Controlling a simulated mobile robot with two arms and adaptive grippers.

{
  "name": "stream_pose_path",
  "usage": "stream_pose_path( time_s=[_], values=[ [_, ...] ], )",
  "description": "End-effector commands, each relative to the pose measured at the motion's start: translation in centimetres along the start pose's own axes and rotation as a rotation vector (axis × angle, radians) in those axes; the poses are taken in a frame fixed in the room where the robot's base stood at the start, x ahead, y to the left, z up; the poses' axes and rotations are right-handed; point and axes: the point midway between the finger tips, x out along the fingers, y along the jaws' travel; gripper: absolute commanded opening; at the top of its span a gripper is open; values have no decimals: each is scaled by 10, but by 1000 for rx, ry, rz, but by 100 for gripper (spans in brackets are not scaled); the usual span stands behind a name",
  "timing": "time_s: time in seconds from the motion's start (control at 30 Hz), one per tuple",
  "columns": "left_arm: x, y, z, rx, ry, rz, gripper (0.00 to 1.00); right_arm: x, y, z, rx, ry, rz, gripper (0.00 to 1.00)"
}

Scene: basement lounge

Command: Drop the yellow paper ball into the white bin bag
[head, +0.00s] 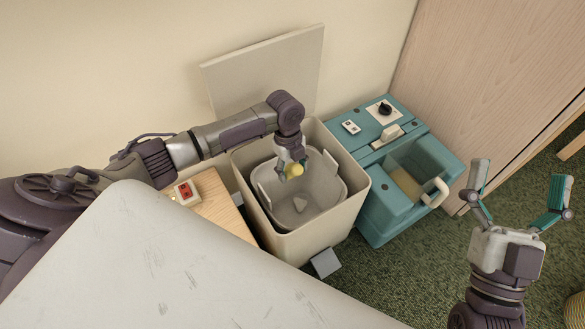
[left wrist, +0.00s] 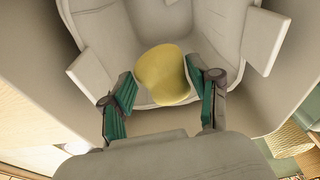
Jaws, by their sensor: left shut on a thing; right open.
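The yellow paper ball (head: 294,171) is between the fingers of my left gripper (head: 290,163), over the open bin. In the left wrist view the ball (left wrist: 163,72) sits between the two green-padded fingers of the left gripper (left wrist: 162,84), which is shut on it. The white bin bag appears as a pale grey-white lining (head: 325,192) inside the beige bin (head: 300,245), open at the top. The lining (left wrist: 112,38) surrounds the ball in the left wrist view. My right gripper (head: 521,180) is open and empty, at the right, away from the bin.
The bin's lid (head: 265,70) stands open against the wall. A teal machine (head: 385,215) with a white handle stands right of the bin. A wooden box (head: 222,205) with a red switch is at its left. A pale surface (head: 170,270) fills the front left.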

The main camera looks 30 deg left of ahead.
Motion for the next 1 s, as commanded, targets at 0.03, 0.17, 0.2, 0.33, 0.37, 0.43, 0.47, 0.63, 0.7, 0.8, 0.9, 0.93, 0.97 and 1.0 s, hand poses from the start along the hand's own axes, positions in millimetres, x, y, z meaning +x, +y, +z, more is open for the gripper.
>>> stream_pose_path(
  time_s=[0.03,0.17,0.2,0.33,0.37,0.43,0.47,0.63,0.7,0.8,0.9,0.93,0.97,1.0],
  values=[
    [2,0,0,0,0,0,47,-1,-1,-4,1,30,-1,100],
    [4,0,1,0,0,0,47,-1,-2,-14,4,87,-3,100],
    [4,0,1,0,0,0,47,-1,-2,-16,4,98,-4,100],
    [4,0,1,0,0,0,47,-2,-2,-19,5,116,-5,100],
    [4,0,1,0,0,0,47,-2,-2,-20,5,117,-5,100],
    [4,0,1,0,0,0,47,-2,-2,-20,5,118,-5,100],
    [4,0,1,0,0,0,47,-2,-2,-20,5,118,-5,100],
    [4,0,1,0,0,0,74,-2,-2,-20,5,117,-5,100],
    [4,0,1,0,0,0,86,-2,-2,-19,5,117,-4,100],
    [4,0,1,0,0,0,90,-2,-2,-19,5,116,-4,100],
    [4,0,1,0,0,0,90,-2,-2,-19,4,116,-4,100],
    [4,0,1,0,0,0,90,-1,-2,-19,4,116,-4,100],
    [4,0,1,0,0,0,90,-2,-2,-19,4,116,-4,100],
    [4,0,1,0,0,0,90,-2,-2,-19,5,115,-4,100]
  ],
)
